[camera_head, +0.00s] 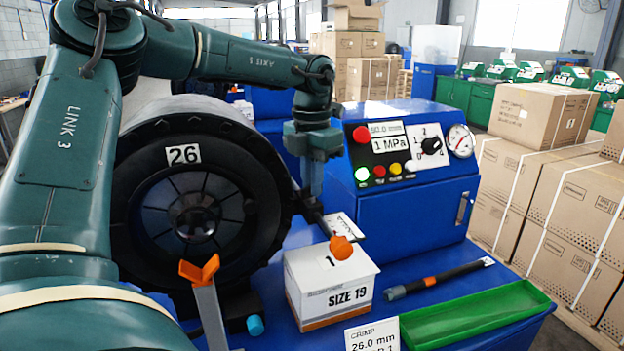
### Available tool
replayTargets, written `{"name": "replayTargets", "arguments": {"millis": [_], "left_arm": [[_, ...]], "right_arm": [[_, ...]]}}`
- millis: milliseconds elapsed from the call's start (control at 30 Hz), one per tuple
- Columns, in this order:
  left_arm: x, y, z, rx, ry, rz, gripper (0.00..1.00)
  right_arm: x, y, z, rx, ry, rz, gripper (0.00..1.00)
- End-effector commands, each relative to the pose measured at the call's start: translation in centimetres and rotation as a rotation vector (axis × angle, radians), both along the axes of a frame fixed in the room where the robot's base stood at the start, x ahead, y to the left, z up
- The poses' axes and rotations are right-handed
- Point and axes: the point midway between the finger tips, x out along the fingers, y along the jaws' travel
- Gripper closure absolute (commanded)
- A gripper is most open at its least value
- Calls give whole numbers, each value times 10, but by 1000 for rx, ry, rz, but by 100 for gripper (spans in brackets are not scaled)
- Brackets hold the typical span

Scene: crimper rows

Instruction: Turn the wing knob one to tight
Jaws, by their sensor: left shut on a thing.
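The wing knob (431,146) is small and black. It sits on a white numbered dial plate (413,158) on the blue control box (405,207); its exact pointing is too small to read. My left gripper (316,197) points down, left of the box and beside the big black round head marked 26 (262,205). It is apart from the knob. It is shut on a dark, rod-like piece, apparently a black hose (317,217), mostly hidden by the fingers and surroundings. My right gripper is out of view.
A red button (361,135), lit lamps and a gauge (461,141) flank the dial. A white SIZE 19 box (331,290), a banded hose (440,279) and a green tray (470,320) are on the blue table. Orange pieces (341,247) (199,270) stand nearby.

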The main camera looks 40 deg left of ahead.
Motion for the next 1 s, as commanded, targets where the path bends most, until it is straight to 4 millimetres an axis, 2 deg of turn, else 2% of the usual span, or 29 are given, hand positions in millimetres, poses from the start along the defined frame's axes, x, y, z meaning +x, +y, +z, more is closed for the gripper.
{"name": "replayTargets", "arguments": {"millis": [200, 500, 1000], "left_arm": [[0, 0, 0, 0, 1, -175, 100], [0, 0, 0, 0, 1, -335, 100], [0, 0, 0, 1, 2, -397, 100]], "right_arm": [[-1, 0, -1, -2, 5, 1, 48], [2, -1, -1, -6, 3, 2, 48], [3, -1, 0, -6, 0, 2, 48]]}}
